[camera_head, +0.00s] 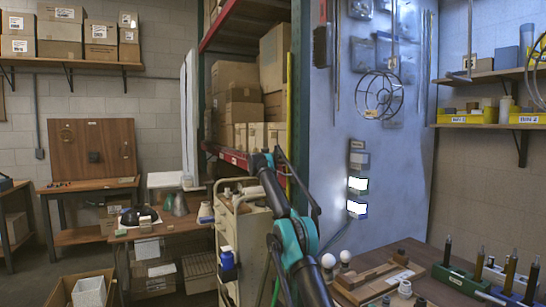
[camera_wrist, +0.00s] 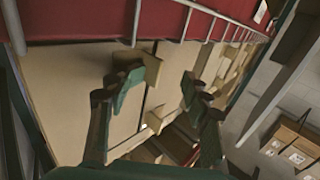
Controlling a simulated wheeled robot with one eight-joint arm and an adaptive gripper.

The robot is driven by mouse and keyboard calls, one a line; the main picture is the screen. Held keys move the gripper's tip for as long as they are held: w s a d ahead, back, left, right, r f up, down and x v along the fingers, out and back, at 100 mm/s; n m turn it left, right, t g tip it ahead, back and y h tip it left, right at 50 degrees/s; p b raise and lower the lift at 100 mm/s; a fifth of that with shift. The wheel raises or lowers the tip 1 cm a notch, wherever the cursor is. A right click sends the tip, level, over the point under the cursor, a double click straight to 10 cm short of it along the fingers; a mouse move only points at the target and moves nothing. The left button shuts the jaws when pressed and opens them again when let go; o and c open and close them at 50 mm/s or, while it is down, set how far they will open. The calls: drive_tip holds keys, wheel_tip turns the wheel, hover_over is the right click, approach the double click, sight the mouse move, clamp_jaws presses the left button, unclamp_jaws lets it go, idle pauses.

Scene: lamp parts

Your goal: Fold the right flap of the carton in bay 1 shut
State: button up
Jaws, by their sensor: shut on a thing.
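My gripper (camera_head: 263,160) is at the edge of the rack in the head view, just in front of a lower row of cartons (camera_head: 249,136). In the wrist view my gripper's green fingers (camera_wrist: 163,92) stand in front of tan carton faces (camera_wrist: 62,85). The two fingers look apart there, and what lies between them is unclear. Small tan pieces show beside the left finger; I cannot tell whether they are flaps or pads. The carton's right flap cannot be made out, and no bay number is readable.
A red rack beam (camera_wrist: 100,16) with a pale rail runs above the cartons in the wrist view. A cream cart (camera_head: 243,240) stands below my arm. A wooden bench with lamp parts (camera_head: 380,275) is at the lower right. Boxes (camera_wrist: 290,140) lie on the floor to the right.

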drive_tip(key=shift+a+f, duration=0.15)
drive_tip(key=shift+a, duration=0.05)
idle(0.3)
drive_tip(key=v, duration=1.2)
drive_tip(key=shift+d, duration=0.25)
